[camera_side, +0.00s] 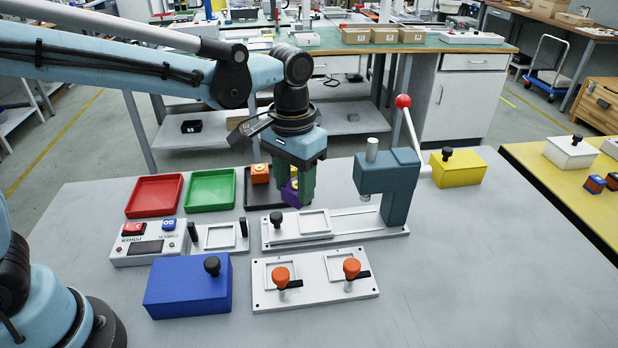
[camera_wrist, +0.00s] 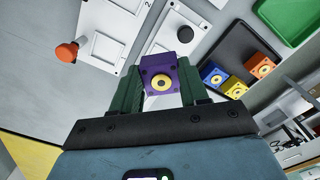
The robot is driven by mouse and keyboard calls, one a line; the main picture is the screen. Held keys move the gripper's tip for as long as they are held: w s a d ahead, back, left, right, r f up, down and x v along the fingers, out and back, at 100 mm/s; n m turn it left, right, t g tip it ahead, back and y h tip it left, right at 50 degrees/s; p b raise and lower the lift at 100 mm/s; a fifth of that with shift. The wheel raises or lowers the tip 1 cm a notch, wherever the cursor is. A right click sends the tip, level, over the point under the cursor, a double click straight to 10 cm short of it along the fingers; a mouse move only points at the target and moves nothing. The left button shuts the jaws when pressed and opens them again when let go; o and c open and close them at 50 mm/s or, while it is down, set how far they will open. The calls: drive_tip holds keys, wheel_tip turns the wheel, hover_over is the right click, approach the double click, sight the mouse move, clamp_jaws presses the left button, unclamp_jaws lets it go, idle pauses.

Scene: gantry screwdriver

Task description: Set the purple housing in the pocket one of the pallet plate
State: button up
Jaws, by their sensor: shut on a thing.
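The purple housing (camera_wrist: 160,80) is a small block with a yellow ring and dark centre on its face. My gripper (camera_side: 296,188) is shut on it, with a green finger on each side in the wrist view. In the side view, the housing (camera_side: 290,193) is mostly hidden by the fingers. It appears above the table near the black tray. The light plate with two square pockets and orange-knobbed clamps (camera_side: 315,292) lies at the front; I take it as the pallet plate. Both pockets look empty. I cannot read which is pocket one.
The black tray (camera_wrist: 238,45) holds blue, yellow and orange blocks. Green (camera_side: 211,190) and red (camera_side: 154,196) trays lie left of it. A teal lever press (camera_side: 400,185) stands right of my gripper. A blue box (camera_side: 188,287) sits left of the plate. The table's front right is clear.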

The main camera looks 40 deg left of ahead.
drive_tip(key=d+f+m, duration=0.1)
drive_tip(key=d+m, duration=0.4)
drive_tip(key=m, duration=0.8)
drive_tip(key=d+f+m, duration=0.2)
drive_tip(key=d+m, duration=0.3)
drive_tip(key=m, duration=0.8)
drive_tip(key=shift+d+f, duration=0.1)
drive_tip(key=shift+f, duration=2.45)
drive_tip(key=shift+f, duration=0.7)
drive_tip(key=o, duration=1.2)
drive_tip(key=shift+o, duration=0.3)
